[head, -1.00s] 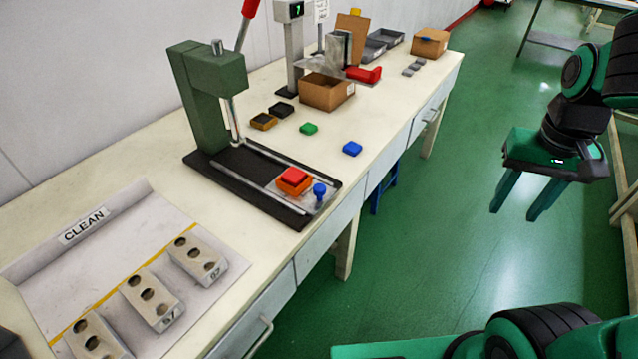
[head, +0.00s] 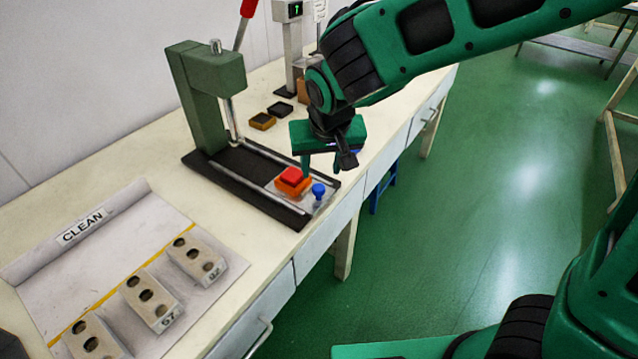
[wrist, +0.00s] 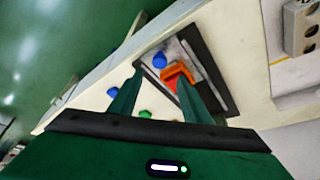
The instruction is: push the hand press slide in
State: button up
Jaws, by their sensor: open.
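The green hand press (head: 205,90) stands on the bench with its red lever raised. Its slide (head: 303,202) is at the front end of the rails, out from under the ram. An orange holder with a red piece (head: 292,179) sits on the slide beside a blue knob (head: 318,190). In the wrist view the knob (wrist: 159,60) and the orange holder (wrist: 180,70) lie just beyond my fingertips. My gripper (head: 325,168) is open and empty, pointing down above the slide's front end. I cannot tell whether it touches anything.
Grey moulds (head: 150,299) lie on the CLEAN sheet (head: 60,275) at the left. Black and amber pieces (head: 262,121) lie behind the press. The bench's front edge is close to the slide.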

aim_at(319, 187)
jog(key=x, duration=0.9)
jog(key=shift+w+d+f, duration=0.1)
jog(key=shift+f, duration=0.3)
grip_shut()
